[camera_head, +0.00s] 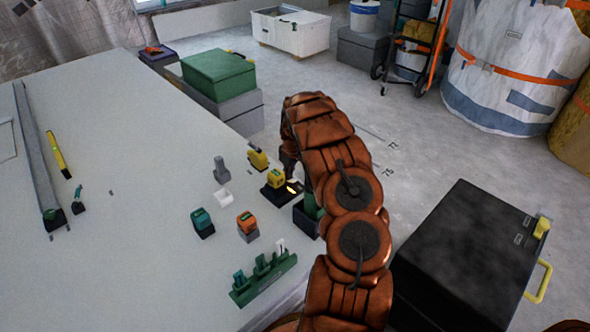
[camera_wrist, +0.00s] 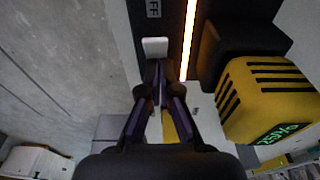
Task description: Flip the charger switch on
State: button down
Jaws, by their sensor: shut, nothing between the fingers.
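The charger shows in the head view as a dark base (camera_head: 271,193) at the table's right edge, with a yellow block (camera_head: 276,178) on it and a small glowing light. In the wrist view the charger (camera_wrist: 208,65) has a lit orange strip (camera_wrist: 188,38) and a yellow ribbed block (camera_wrist: 265,98) to the right. A small pale switch (camera_wrist: 154,46) sits left of the strip, below a label partly reading "FF". My gripper (camera_wrist: 159,68) is shut and empty, its fingertips right at the switch's lower edge; I cannot tell whether they touch. In the head view my arm hides the fingertips.
On the table (camera_head: 125,130) stand another yellow block (camera_head: 257,159), a teal block (camera_head: 202,222), an orange block (camera_head: 247,222) and a green rack (camera_head: 263,279). A green case (camera_head: 218,72) is behind. A black box (camera_head: 465,255) stands at the right.

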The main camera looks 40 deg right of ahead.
aim_at(293, 180)
jog(key=shift+s, duration=0.15)
jog(key=shift+s+r+p, duration=0.15)
jog(key=shift+s+p, duration=0.5)
jog(key=shift+s, duration=0.1)
jog(key=shift+w+r, duration=0.15)
jog(key=shift+r, duration=0.4)
notch_tip(293, 180, up, 13)
jog(key=s+p, duration=0.1)
jog(key=p, duration=0.2)
jog(key=shift+s, duration=0.4)
jog(key=shift+f, duration=0.25)
jog(key=w+t+b, duration=0.1)
jog(key=b, duration=0.5)
jog(key=shift+w+d, duration=0.15)
jog(key=shift+d, duration=0.05)
